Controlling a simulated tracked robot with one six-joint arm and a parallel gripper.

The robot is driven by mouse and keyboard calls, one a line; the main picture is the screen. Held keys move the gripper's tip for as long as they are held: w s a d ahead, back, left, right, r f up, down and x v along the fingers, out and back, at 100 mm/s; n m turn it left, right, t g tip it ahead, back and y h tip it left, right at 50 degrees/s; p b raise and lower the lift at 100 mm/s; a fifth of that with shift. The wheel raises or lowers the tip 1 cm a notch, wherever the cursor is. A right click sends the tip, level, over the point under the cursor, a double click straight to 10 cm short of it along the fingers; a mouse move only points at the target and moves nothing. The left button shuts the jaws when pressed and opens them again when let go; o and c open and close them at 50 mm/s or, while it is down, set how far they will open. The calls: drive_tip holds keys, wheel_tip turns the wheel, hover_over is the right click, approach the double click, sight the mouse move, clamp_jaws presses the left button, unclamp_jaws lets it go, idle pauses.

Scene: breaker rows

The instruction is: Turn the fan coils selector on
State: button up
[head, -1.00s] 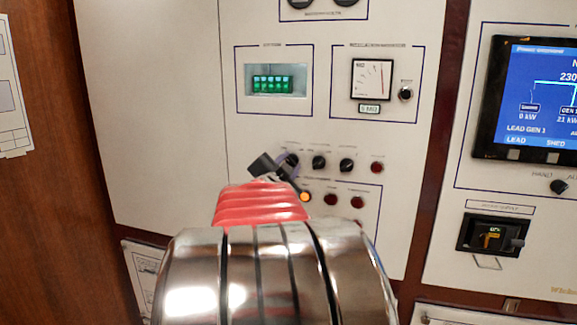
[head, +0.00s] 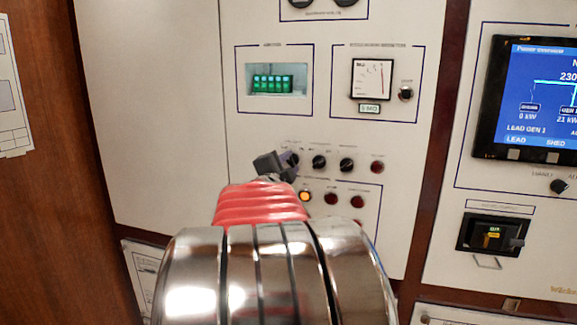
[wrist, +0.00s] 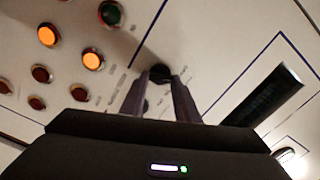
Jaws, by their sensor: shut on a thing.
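A row of black selector knobs sits on the cream panel in the head view, and their small labels are too blurred to read. My gripper (head: 277,165) is at the leftmost of these knobs (head: 293,160), partly hiding it. In the wrist view my gripper (wrist: 160,82) has its two fingers closed on either side of a black selector knob (wrist: 160,71) on the panel. Which way the knob points cannot be made out.
Right of the gripper are a middle knob (head: 319,162), a right knob (head: 347,165) and a dark red lamp (head: 377,167). Below, an orange lamp (head: 305,196) is lit beside dark red ones. A green display (head: 273,80) and a meter (head: 372,79) are above.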

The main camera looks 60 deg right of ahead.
drive_tip(key=m, duration=0.7)
drive_tip(key=shift+s+f, duration=0.1)
drive_tip(key=shift+f, duration=0.2)
drive_tip(key=m, duration=0.6)
drive_tip(key=shift+f+m, duration=0.2)
drive_tip(key=shift+m, duration=0.2)
drive_tip(key=o, duration=0.7)
drive_tip(key=shift+c, duration=0.2)
drive_tip(key=o, duration=0.4)
drive_tip(key=shift+r, duration=0.15)
